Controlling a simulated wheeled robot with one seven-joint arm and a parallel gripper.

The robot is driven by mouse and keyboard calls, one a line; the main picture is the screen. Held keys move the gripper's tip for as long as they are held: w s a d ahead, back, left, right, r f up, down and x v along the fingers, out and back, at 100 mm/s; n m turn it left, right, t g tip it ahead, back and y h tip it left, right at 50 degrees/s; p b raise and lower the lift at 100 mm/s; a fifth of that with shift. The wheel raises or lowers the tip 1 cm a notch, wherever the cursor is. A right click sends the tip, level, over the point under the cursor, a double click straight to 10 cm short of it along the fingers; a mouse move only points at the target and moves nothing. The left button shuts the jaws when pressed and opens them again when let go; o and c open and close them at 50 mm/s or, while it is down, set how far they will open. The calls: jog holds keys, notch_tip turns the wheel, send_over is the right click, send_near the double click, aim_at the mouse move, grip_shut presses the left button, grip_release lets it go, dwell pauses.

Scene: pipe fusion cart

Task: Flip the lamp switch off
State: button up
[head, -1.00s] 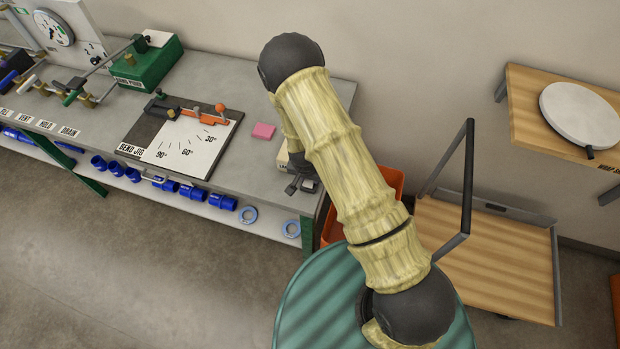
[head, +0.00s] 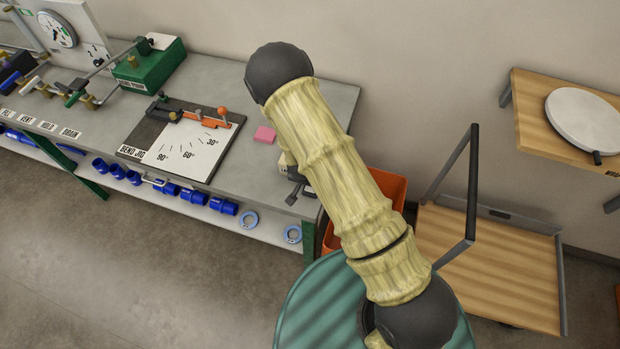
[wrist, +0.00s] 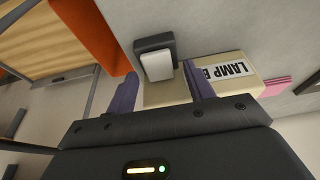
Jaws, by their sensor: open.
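The lamp switch is a white rocker (wrist: 157,66) in a dark grey frame, on the cream lamp box (wrist: 262,68) whose label begins "LAMP". My gripper (wrist: 159,72) is open, with its two purple fingers apart and the rocker showing between their tips in the wrist view. I cannot tell whether a finger touches it. In the head view my gripper (head: 297,190) is at the bench's right end, beside the lamp box (head: 284,163). The arm hides most of the box and the switch there.
A pink block (head: 264,134) and the bend jig (head: 190,145) lie left of the box on the grey bench (head: 325,97). An orange bin (head: 391,187) stands right of the bench, with a wooden-decked cart (head: 492,260) beyond. A teal round surface (head: 315,300) is in front.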

jog(key=b+v, duration=0.2)
jog(key=v, duration=1.5)
jog(key=shift+r, duration=0.15)
jog(key=shift+a, duration=0.1)
jog(key=s+d+r+n+b, duration=0.1)
jog(key=s+d+r, duration=0.1)
jog(key=d, duration=0.3)
jog(key=s+d+r+n+b, duration=0.1)
jog(key=s+d+r, duration=0.2)
jog(key=d, duration=0.2)
jog(key=s+d+r+n+g+y+b, duration=0.1)
jog(key=s+d+r+n, duration=0.1)
jog(key=d, duration=0.3)
jog(key=shift+s+r, duration=0.45)
jog(key=shift+s, duration=0.15)
jog(key=shift+d, duration=0.1)
dwell(0.3)
